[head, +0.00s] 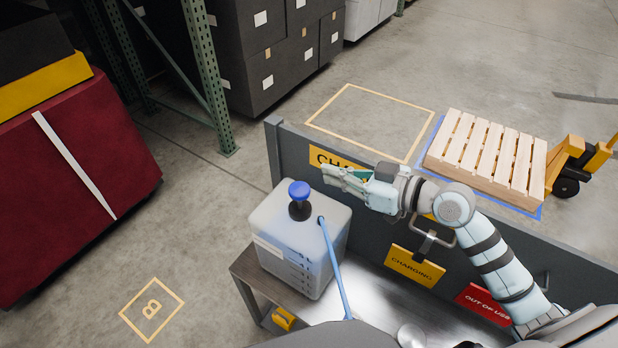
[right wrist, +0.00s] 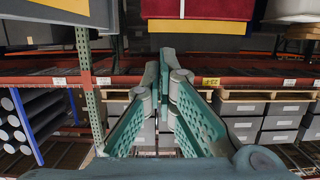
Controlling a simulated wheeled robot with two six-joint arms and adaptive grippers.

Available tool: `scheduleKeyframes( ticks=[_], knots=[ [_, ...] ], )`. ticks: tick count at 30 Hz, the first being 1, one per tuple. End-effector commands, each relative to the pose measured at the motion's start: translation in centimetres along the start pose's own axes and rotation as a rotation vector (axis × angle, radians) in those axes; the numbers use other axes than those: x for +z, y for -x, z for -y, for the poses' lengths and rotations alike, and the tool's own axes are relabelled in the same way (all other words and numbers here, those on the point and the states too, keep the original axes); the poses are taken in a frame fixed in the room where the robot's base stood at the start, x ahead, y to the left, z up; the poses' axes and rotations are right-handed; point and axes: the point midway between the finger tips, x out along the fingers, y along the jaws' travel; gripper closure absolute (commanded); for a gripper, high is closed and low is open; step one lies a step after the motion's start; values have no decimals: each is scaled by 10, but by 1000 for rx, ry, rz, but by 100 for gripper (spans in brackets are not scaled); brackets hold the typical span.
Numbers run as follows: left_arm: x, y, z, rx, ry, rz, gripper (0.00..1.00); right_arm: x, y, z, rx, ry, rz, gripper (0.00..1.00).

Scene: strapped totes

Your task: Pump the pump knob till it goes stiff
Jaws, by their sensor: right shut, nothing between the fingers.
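The blue pump knob (head: 299,190) tops a black collar on a translucent white tank (head: 295,245). The tank stands on a metal bench, and a blue hose (head: 334,265) runs down from its top. My right gripper (head: 326,170) is shut and empty, to the right of the knob and apart from it. In the right wrist view its fingers (right wrist: 162,62) meet, with nothing between them. The knob does not show in the right wrist view. My left gripper is in neither view.
A grey panel (head: 291,155) with yellow and red signs stands behind the bench (head: 243,272). A wooden pallet (head: 487,155) lies beyond it. A red load (head: 75,190) is at the left. Shelves with grey boxes (right wrist: 238,108) fill the right wrist view.

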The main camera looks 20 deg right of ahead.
Motion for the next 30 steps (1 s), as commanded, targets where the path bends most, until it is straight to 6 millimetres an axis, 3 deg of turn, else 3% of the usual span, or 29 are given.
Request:
scheduleKeyframes(
  ticks=[9,15,30],
  knots=[
    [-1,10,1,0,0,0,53,-1,-68,2,-6,-5,-1,100],
    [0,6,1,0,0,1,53,32,-72,1,-3,-3,2,100],
    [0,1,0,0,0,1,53,44,-75,1,-2,0,1,100]
  ],
)
